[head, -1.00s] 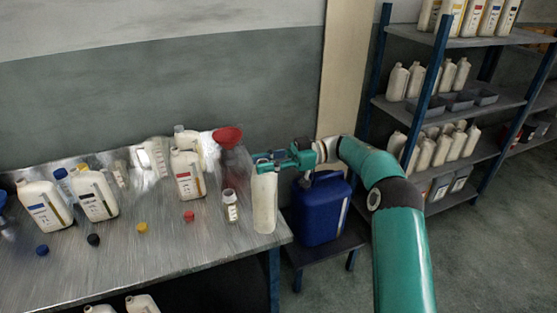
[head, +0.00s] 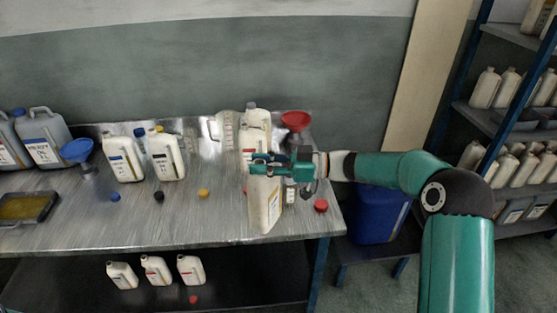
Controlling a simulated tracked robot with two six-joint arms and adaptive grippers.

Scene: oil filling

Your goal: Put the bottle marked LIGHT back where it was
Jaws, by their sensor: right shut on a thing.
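My right gripper (head: 262,166) is shut on the top of a white bottle (head: 264,205) over the right part of the metal table, close to its front edge. The bottle is upright or slightly tilted. I cannot tell whether its base touches the table. A pale label with a yellowish stripe shows on its side, but I cannot read it as LIGHT. Three white bottles stand on the shelf under the table: left (head: 121,275), middle (head: 156,270) and right (head: 190,269). My left gripper is not in view.
Behind the held bottle stand a white bottle (head: 250,146) and a red funnel (head: 296,121). A red cap (head: 320,206) lies to its right. Two white bottles (head: 123,160) (head: 165,157), a blue funnel (head: 77,150) and a tray (head: 25,207) are left. The front middle of the table is clear.

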